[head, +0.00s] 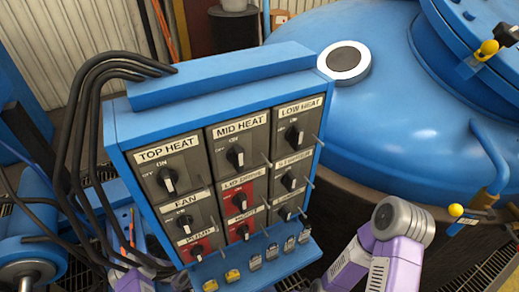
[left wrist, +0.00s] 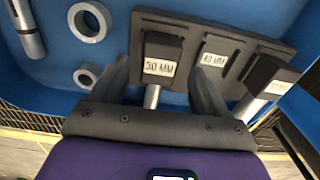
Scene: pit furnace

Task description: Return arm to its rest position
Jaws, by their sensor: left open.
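In the left wrist view my left gripper (left wrist: 160,75) is open. Its two dark fingers stand on either side of the black block labelled 30 MM (left wrist: 162,50), with visible gaps. A metal shaft (left wrist: 152,97) shows below that block. The block sits at a dark rack (left wrist: 215,28) with a 40 MM label (left wrist: 213,60) and another labelled block (left wrist: 268,75) to the right. In the head view, purple and grey links of my arms show at the bottom right and bottom left, but neither gripper is visible.
A blue control box (head: 220,88) with labelled knobs and black cables stands in the middle of the head view. A large blue furnace lid (head: 410,110) fills the right. In the left wrist view, grey rings (left wrist: 88,22) and a metal cylinder (left wrist: 27,30) lie left of the rack.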

